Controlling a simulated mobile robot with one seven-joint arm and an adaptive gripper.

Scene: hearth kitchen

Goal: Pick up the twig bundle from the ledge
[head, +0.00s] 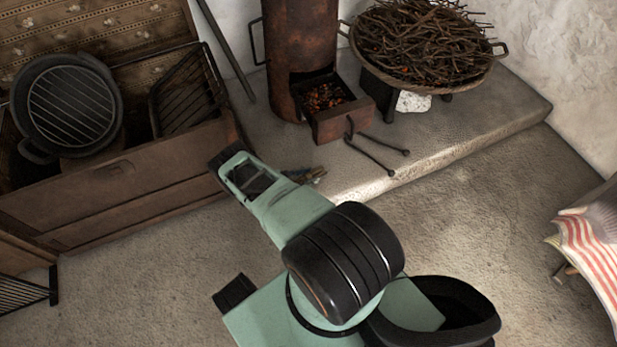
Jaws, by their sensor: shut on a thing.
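A small bundle of thin brown sticks, the twig bundle (315,174), shows at the front left of the stone ledge (450,135), just past the edge of my green arm. Dark, bluish fingertips of my gripper (292,173) show at its left end, closed on it. The rest of my gripper and the left part of the bundle are hidden behind my arm. I cannot tell whether the bundle touches the ledge or is just above it.
A rusty stove (303,50) with an open ember drawer (343,120) stands on the ledge. Tongs (375,150) lie before it. A wide basket of twigs (490,68) is at right. A wooden chest (120,185) with a grill pan (70,105) is at left. Striped cloth (590,245) is far right.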

